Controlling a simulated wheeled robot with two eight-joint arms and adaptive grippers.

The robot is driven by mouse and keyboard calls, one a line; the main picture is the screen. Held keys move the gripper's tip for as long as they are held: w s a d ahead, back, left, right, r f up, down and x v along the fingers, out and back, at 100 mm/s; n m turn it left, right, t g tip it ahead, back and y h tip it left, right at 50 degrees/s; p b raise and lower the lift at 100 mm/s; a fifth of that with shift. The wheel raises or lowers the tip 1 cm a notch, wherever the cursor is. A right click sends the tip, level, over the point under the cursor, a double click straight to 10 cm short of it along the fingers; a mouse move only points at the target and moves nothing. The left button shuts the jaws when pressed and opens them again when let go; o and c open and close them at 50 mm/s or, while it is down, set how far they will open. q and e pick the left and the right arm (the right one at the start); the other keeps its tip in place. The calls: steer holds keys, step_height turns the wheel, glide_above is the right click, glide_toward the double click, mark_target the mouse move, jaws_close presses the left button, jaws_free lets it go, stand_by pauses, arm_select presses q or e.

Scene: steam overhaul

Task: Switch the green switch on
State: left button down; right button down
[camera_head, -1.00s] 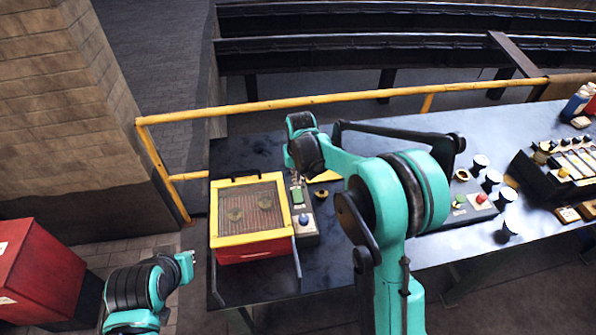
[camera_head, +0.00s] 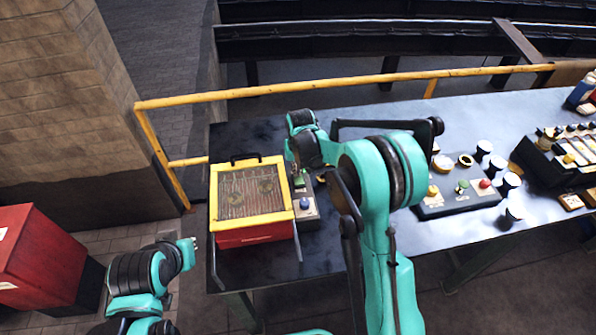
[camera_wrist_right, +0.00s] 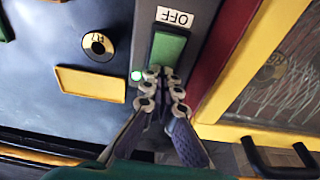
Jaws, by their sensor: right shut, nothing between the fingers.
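The green switch (camera_wrist_right: 167,50) is a rectangular rocker on a grey control box (camera_head: 310,220). A white OFF label (camera_wrist_right: 175,16), upside down in the right wrist view, sits by one end. A small green light (camera_wrist_right: 136,76) glows beside the other end. My right gripper (camera_wrist_right: 165,82) is shut and empty, its fingertips at the light's end of the switch; I cannot tell whether they touch it. In the head view my right arm hides that gripper, and the switch (camera_head: 299,182) shows only partly. My left gripper (camera_head: 189,252) is left of the table, away from the switch.
A red box with a yellow-framed mesh top (camera_head: 225,227) stands directly left of the control box. A blue knob (camera_head: 305,204) is on the control box. A panel with yellow, green and red knobs (camera_head: 440,207) lies further right. A yellow rail (camera_head: 330,88) runs behind the table.

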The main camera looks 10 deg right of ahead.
steer(key=shift+s, duration=0.15)
steer(key=shift+s+r, duration=0.25)
steer(key=shift+s, duration=0.4)
steer(key=r+p, duration=0.2)
steer(key=r, duration=0.1)
steer(key=r+p, duration=0.1)
steer(key=shift+w+r, duration=0.35)
step_height(320, 180, up, 9)
steer(key=w+p, duration=0.1)
steer(key=shift+w, duration=0.4)
